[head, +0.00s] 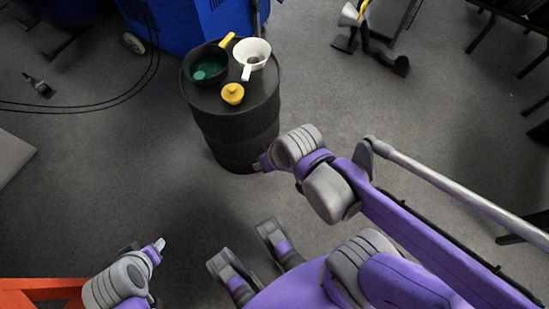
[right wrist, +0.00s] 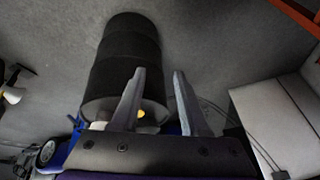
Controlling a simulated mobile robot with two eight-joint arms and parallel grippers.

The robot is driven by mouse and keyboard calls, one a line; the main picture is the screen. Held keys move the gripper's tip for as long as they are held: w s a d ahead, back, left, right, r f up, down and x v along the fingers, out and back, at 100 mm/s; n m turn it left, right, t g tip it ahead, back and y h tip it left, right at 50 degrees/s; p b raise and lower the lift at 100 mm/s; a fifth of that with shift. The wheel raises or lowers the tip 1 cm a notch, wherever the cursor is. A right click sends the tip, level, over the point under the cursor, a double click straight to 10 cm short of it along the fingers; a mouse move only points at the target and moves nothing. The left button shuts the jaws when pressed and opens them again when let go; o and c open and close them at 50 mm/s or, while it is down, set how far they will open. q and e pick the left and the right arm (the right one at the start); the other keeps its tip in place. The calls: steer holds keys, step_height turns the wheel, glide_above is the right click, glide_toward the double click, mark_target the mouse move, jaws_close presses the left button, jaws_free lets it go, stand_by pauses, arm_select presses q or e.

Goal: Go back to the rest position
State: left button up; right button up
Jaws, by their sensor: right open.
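My right gripper (head: 260,164) is in front of the lower part of a black barrel (head: 240,135) in the head view. In the right wrist view its two fingers (right wrist: 158,75) are apart with nothing between them, and the barrel (right wrist: 128,50) is behind them. My left gripper (head: 159,244) is low at the left in the head view, over the floor. It is too small there to tell whether its fingers are open, and I see nothing held.
On the barrel top are a dark pan (head: 208,68) with green inside, a white pan (head: 246,55) and a yellow lidlike piece (head: 233,94). A blue machine (head: 205,22) stands behind. Orange structure (head: 35,290) is at lower left. Grey floor (head: 95,190) is open left of the barrel.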

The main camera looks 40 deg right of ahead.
steer(key=shift+s+d+n+h, duration=0.25)
steer(key=shift+s, duration=0.35)
steer(key=shift+s+d+n+h, duration=0.25)
steer(key=shift+s, duration=0.3)
arm_select(q)
step_height(320, 180, up, 19)
steer(key=w+p, duration=0.1)
steer(key=p, duration=1.6)
steer(key=shift+w+r+t, duration=0.15)
steer(key=shift+w+t, duration=0.2)
steer(key=shift+t, duration=0.05)
arm_select(e)
step_height(320, 180, up, 19)
steer(key=w+t, duration=0.1)
steer(key=shift+w+r, duration=0.15)
steer(key=shift+w, duration=0.15)
